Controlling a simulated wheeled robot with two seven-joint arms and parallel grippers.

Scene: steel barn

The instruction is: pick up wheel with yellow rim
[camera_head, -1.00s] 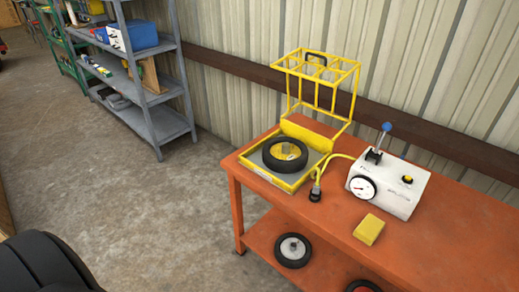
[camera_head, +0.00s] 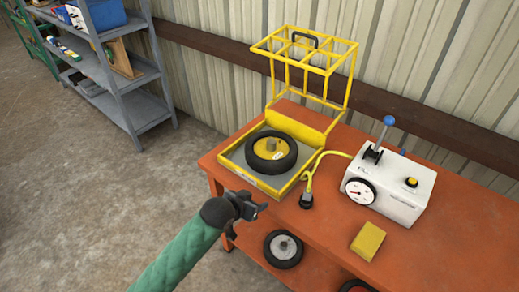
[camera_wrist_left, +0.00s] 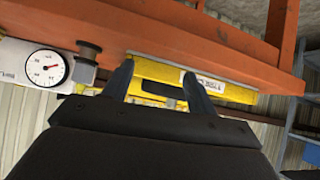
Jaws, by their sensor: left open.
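The wheel with the yellow rim (camera_head: 271,152) has a black tyre and lies flat in a yellow-edged tray (camera_head: 267,185) on the orange bench. My left gripper (camera_head: 252,208) is open and empty in front of the bench's left end, apart from the wheel and nearer the camera. In the left wrist view the open fingers (camera_wrist_left: 160,82) point toward the tray (camera_wrist_left: 180,74) and the bench edge. The wheel cannot be made out there. My right gripper is in neither current view.
The tray's yellow cage lid (camera_head: 308,60) stands raised behind it. A white gauge box (camera_head: 390,188) with a yellow hose and a yellow block (camera_head: 368,241) are on the orange bench (camera_head: 310,235). A grey-rimmed wheel (camera_head: 283,249) is on the lower shelf. Grey shelving (camera_head: 125,75) stands left.

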